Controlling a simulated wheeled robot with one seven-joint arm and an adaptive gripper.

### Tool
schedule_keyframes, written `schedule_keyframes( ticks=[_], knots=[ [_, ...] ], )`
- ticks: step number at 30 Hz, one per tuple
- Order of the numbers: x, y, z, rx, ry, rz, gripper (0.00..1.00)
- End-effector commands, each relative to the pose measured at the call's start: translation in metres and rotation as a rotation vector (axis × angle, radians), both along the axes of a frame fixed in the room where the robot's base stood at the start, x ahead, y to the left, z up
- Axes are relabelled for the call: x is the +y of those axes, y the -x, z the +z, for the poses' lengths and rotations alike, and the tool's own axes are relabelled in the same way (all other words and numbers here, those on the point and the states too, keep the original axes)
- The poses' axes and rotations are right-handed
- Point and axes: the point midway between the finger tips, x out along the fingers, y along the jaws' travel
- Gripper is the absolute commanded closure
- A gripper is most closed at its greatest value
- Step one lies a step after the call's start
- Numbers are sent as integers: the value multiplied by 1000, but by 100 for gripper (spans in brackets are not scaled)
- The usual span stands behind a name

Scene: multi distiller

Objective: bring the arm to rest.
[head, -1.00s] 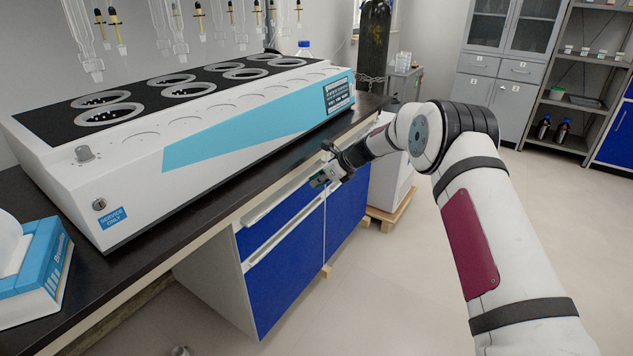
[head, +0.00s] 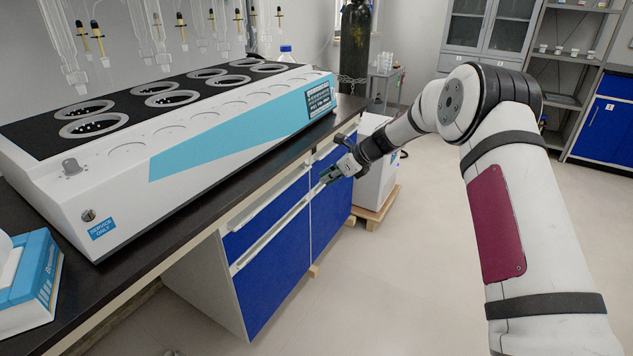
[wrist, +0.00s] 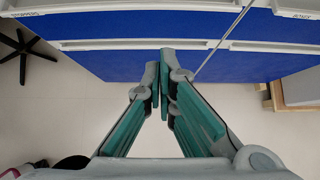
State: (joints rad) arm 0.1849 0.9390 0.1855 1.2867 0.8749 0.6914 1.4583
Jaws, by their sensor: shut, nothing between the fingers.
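My gripper (head: 326,177) is in front of the blue drawer fronts, below the bench edge, at the end of my arm on the right of the head view. In the wrist view my gripper (wrist: 164,78) has its two fingertips together with nothing between them. The blue cabinet fronts (wrist: 130,67) fill the top of that view, past the fingertips. I cannot tell the exact gap between the fingertips and the drawers.
The dark bench top (head: 130,240) carries a white and blue multi-position distiller (head: 220,148) and a tissue box (head: 30,270). A white unit (head: 376,170) on a wooden pallet (head: 375,210) stands beyond the gripper. The floor (head: 400,290) is clear in front.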

Motion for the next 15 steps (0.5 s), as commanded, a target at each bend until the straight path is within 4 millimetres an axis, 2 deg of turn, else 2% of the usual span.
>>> schedule_keyframes(
  ticks=[3,8,11,15],
  knots=[
    [-8,5,10,1,0,-1,100],
    [-9,13,22,-13,17,26,100],
    [-6,28,44,-46,65,103,100],
    [1,70,90,-121,181,284,100]
  ],
)
